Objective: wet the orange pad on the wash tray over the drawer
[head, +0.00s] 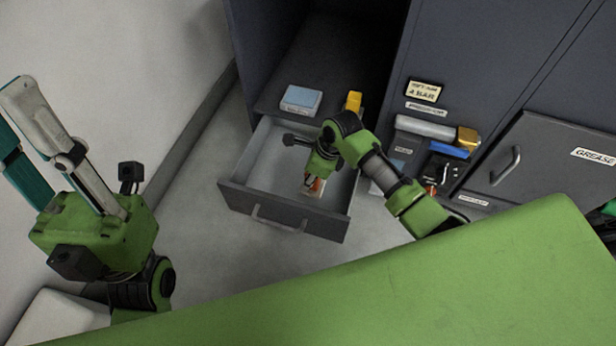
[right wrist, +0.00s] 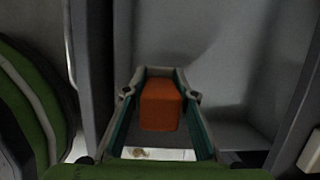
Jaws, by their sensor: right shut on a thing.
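My right gripper (head: 314,186) reaches down into the open grey drawer (head: 285,214). It is shut on the orange pad (right wrist: 160,106), which sits between both fingers in the right wrist view. In the head view only a bit of orange shows by the fingertips, the rest hidden by my wrist. I cannot tell whether the pad touches the drawer floor. A dark shelf (head: 268,103) lies over the drawer; I cannot make out a wash tray for certain. My left gripper (head: 12,112) is raised at the far left, fingers apart and empty.
A blue-topped white block (head: 301,97) and a yellow item (head: 353,100) sit over the drawer. To the right are a grey roller (head: 425,128), a blue item (head: 449,150) and a cabinet door marked GREASE (head: 550,150). A green surface (head: 400,285) fills the foreground. Floor left of the drawer is clear.

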